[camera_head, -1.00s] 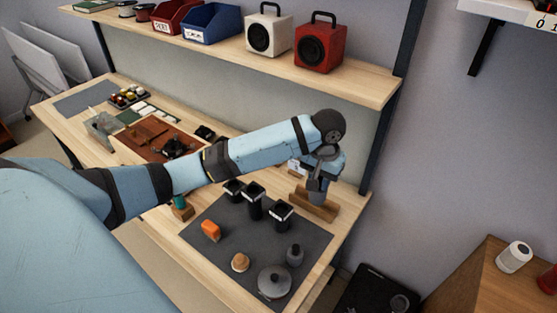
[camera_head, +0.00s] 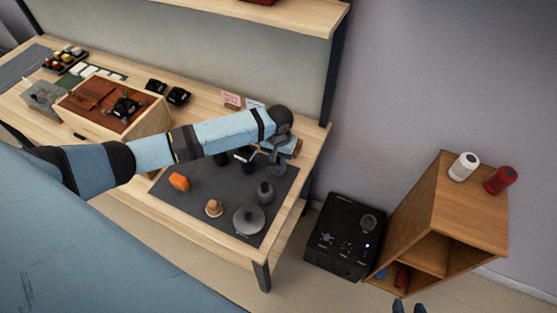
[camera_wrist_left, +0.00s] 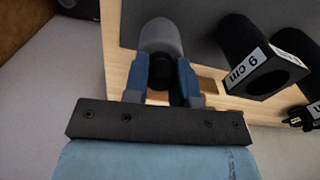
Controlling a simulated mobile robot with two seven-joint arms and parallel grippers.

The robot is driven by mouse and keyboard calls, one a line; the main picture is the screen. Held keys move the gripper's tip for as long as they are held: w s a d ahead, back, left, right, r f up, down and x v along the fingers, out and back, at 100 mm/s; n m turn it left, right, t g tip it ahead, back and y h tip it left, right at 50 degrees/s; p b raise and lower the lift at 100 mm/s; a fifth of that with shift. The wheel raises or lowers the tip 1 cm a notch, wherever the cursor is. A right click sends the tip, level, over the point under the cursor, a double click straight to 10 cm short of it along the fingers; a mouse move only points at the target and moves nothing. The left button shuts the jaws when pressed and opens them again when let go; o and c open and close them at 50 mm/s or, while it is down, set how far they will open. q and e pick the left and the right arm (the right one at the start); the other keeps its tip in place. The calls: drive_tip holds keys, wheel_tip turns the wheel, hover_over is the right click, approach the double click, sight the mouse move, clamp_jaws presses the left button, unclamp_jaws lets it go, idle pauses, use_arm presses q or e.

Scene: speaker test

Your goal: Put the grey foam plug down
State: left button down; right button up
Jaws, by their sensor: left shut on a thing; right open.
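The grey foam plug (camera_wrist_left: 161,36) is a rounded grey cylinder between the blue fingers of my left gripper (camera_wrist_left: 163,75) in the left wrist view. My left gripper is shut on it. In the head view my left gripper (camera_head: 276,165) is over the back right part of the dark mat (camera_head: 205,218); the plug is not clear there. At the bottom edge of the head view, the fingertips of my right gripper (camera_head: 409,307) show apart, with nothing seen between them.
Black tubes (camera_head: 244,154) stand beside my left gripper, partly hidden by my arm; one tube (camera_wrist_left: 265,65) reads "9 cm". An orange piece (camera_head: 179,182), a tan piece (camera_head: 214,208), a grey bottle-like piece (camera_head: 265,192) and a grey lidded disc (camera_head: 249,220) occupy the mat.

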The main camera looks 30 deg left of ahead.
use_arm(q)
wheel_tip(320, 180, down, 3)
drive_tip(key=shift+r, duration=0.2)
drive_tip(key=c, duration=0.9)
unclamp_jaws()
drive_tip(key=shift+c, duration=0.2)
drive_tip(key=shift+r, duration=0.1)
